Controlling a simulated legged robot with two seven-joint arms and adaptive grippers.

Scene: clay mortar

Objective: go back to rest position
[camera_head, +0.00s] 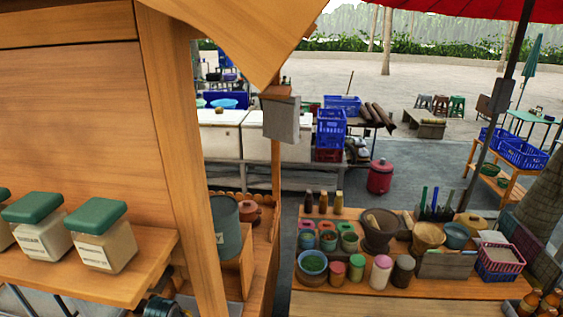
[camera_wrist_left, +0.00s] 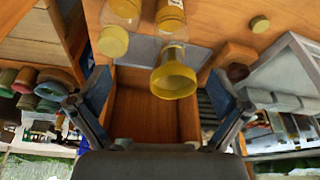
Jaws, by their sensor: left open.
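My left gripper (camera_wrist_left: 158,88) shows in the left wrist view with its two fingers spread wide and nothing between them. Beyond the fingers are a wooden compartment and yellow-capped bottles (camera_wrist_left: 174,76); I see no contact with them. I cannot make out either gripper in the head view. A dark brown clay mortar (camera_head: 380,232) stands on the wooden table at the right of the head view, with a pestle (camera_head: 372,220) leaning in it. A lighter tan mortar-like pot (camera_head: 427,238) stands beside it.
The wooden table (camera_head: 345,305) is crowded with jars, bowls and a pink and blue basket (camera_head: 498,258). A wooden post (camera_head: 192,160) and a shelf (camera_head: 130,285) with green-lidded containers (camera_head: 104,235) fill the left.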

